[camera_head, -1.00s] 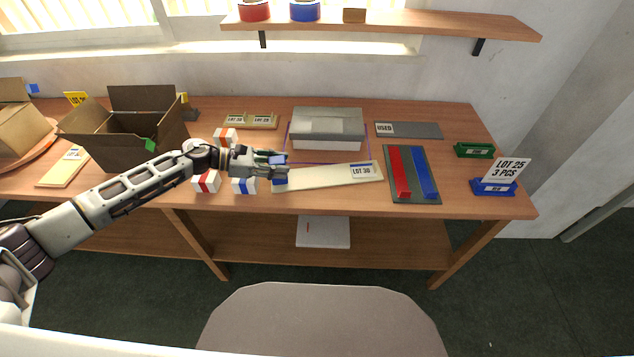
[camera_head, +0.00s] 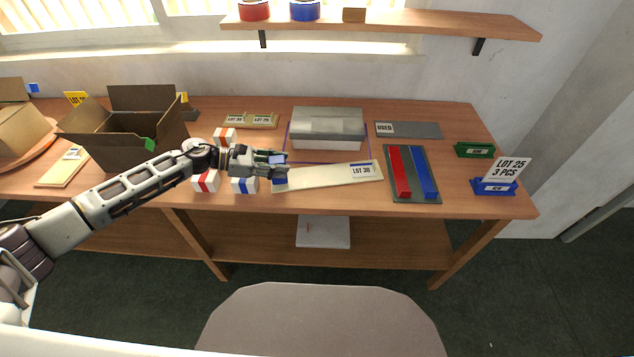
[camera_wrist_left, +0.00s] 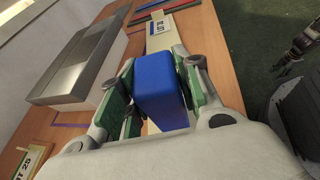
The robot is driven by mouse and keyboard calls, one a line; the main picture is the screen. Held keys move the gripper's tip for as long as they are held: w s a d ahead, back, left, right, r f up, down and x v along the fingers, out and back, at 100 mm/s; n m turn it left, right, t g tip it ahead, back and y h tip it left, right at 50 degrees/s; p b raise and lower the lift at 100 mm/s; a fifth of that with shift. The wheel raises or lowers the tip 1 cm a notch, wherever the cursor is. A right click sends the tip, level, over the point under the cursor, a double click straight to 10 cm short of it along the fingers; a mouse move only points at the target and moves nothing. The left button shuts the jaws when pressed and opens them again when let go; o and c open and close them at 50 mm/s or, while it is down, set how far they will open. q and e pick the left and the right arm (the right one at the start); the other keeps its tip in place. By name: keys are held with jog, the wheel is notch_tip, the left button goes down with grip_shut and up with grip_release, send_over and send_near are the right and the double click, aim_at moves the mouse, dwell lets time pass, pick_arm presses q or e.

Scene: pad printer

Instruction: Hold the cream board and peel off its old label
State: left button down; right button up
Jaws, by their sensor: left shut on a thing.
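The cream board (camera_head: 320,177) lies near the front edge of the table, with a printed label, LOT 30 (camera_head: 361,170), near its right end. A blue block (camera_wrist_left: 161,88) sits at the board's near end in the left wrist view. My left gripper (camera_head: 283,166) is at the board's left end, its green-padded fingers shut on the blue block. The board runs on beyond the block in the left wrist view. At that view's right edge, a dark jointed part (camera_wrist_left: 302,42) looks like my right gripper. Its jaws are not clear.
A grey-lidded box (camera_head: 327,128) stands behind the board. A dark mat with red and blue bars (camera_head: 423,174) lies to the right. Striped blocks (camera_head: 243,186) crowd my left gripper. An open carton (camera_head: 130,140) stands at left.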

jog(key=shift+w+a+f, duration=0.1)
jog(key=shift+a, duration=0.1)
jog(key=shift+a+f, duration=0.1)
jog(key=shift+a, duration=0.25)
jog(key=shift+d, duration=0.6)
jog(key=shift+a, duration=0.2)
dwell(0.3)
